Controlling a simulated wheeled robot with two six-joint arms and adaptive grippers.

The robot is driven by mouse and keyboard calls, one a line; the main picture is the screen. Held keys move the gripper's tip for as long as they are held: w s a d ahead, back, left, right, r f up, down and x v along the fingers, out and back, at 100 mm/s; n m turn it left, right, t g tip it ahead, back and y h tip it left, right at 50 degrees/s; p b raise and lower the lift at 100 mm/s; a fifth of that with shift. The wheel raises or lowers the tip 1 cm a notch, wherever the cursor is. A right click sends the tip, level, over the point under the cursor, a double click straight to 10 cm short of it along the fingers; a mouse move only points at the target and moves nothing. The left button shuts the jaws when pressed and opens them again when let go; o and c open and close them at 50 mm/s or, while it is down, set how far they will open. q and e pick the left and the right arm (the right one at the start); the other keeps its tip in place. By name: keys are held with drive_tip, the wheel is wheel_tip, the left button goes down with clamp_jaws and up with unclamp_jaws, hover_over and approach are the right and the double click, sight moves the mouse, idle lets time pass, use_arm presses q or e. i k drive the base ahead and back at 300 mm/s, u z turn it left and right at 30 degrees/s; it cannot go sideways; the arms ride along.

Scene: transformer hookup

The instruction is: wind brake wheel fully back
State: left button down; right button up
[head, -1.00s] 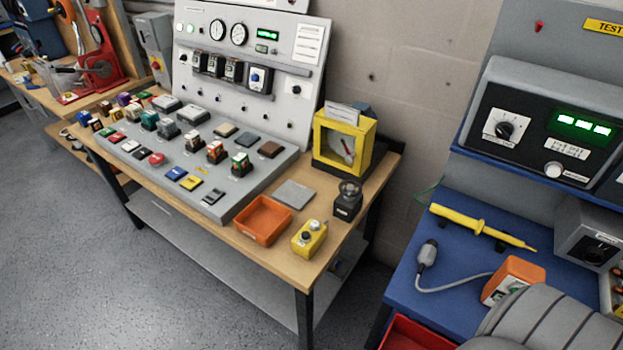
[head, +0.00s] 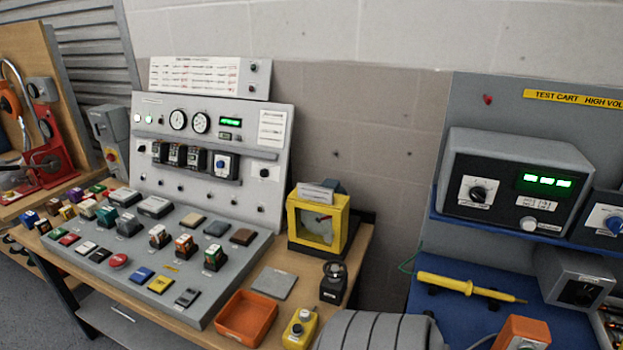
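I cannot pick out a brake wheel with certainty. A red machine (head: 48,160) with round parts stands at the far left of the head view, cut off by the picture edge. An orange disc (head: 9,104) shows beside it.
A wooden bench (head: 290,259) carries a grey sloped console, an orange tray (head: 246,318), a yellow-framed meter (head: 318,222) and a small yellow control box (head: 299,328). At right, a blue cart holds a yellow probe (head: 463,285).

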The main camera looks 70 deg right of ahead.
sight(334, 269)
drive_tip(key=i, duration=1.45)
drive_tip(key=z, duration=2.1)
